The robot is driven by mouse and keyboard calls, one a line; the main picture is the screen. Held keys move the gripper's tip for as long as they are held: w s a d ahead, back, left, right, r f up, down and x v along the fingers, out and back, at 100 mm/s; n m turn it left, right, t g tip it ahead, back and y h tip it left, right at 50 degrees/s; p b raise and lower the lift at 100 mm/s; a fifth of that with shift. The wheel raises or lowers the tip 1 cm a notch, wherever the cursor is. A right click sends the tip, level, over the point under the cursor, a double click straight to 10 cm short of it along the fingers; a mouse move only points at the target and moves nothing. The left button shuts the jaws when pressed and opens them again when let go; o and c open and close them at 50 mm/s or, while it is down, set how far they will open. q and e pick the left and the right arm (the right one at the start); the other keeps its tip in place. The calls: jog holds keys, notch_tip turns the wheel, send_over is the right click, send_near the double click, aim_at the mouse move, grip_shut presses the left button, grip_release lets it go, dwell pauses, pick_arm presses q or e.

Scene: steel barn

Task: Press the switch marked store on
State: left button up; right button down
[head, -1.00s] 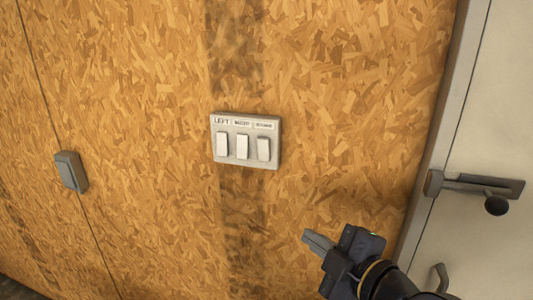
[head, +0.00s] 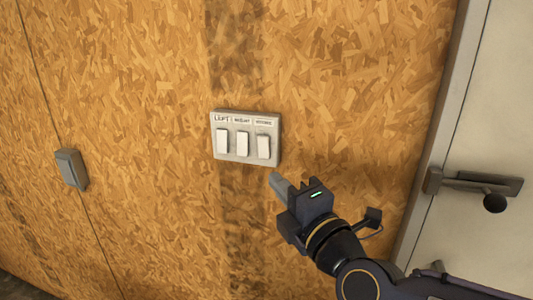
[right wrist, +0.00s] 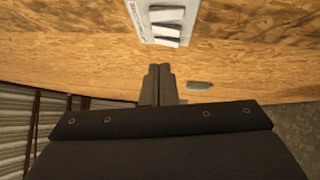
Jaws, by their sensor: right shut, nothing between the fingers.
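A pale grey switch plate (head: 246,138) is fixed to the chipboard wall, with three white rocker switches in a row under small labels. The left label looks like LEFT; the middle and right labels are too blurred to read surely. The right-hand switch (head: 264,147) is the one nearest my gripper. My right gripper (head: 277,180) is shut and empty, just below the plate's lower right corner and apart from it in the picture. In the right wrist view the shut fingers (right wrist: 160,84) point at the wall, with the plate (right wrist: 160,20) above them. My left gripper is not in view.
A grey box (head: 71,169) is on the wall to the left. A pale door (head: 480,110) with a latch and dark knob (head: 496,203) stands at the right. The chipboard around the plate is clear.

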aim_at(257, 142)
jog(key=x, duration=0.3)
jog(key=d+x, duration=0.1)
jog(key=x, duration=0.2)
jog(key=b+x, duration=0.1)
jog(key=x, duration=0.2)
jog(key=shift+w+d, duration=0.25)
jog(key=shift+w, duration=0.3)
jog(key=shift+w+d+r, duration=0.2)
jog(key=shift+w, duration=0.4)
